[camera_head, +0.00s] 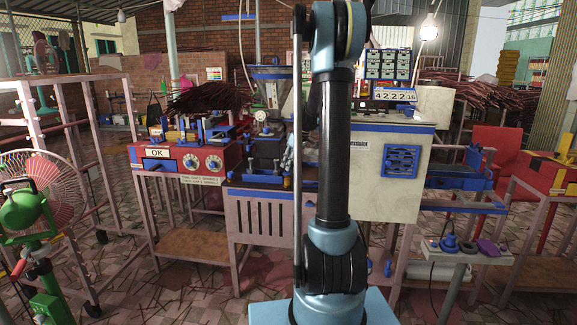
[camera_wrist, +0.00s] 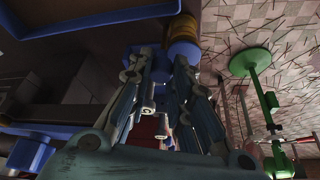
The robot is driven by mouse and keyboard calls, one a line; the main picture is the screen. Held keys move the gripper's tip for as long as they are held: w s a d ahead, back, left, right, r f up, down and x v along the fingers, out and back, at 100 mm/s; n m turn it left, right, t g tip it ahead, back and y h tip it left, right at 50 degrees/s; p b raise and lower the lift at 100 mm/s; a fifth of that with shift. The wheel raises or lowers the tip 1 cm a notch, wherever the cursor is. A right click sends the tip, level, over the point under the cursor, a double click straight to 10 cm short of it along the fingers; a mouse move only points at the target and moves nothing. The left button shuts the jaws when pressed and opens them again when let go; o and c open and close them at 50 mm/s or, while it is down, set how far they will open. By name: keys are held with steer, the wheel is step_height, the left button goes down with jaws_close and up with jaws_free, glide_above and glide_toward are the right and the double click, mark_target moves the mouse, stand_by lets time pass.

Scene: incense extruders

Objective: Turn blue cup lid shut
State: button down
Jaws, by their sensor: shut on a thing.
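In the wrist view the two fingers of my gripper (camera_wrist: 160,68) reach up the middle of the picture. They are shut on a blue part (camera_wrist: 167,97), which I take for the blue cup lid. The fingers cover much of it, so I cannot tell how far it is turned. A brownish-yellow cylinder (camera_wrist: 183,28) with a blue band stands just beyond the fingertips. In the head view my gripper (camera_head: 288,160) shows only in part, left of my arm, at the blue machine on the pink bench. The lid cannot be made out there.
A red box reading "OK" (camera_head: 190,158) stands left of the gripper. A pale cabinet (camera_head: 401,175) with blue fittings stands to the right. A green fan (camera_head: 30,205) is at the far left. A blue beam (camera_wrist: 90,20) crosses the upper left of the wrist view.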

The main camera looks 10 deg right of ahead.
steer(key=shift+w+d, duration=0.1)
stand_by(0.3)
steer(key=c, duration=1.5)
jaws_free()
steer(key=shift+o, duration=0.2)
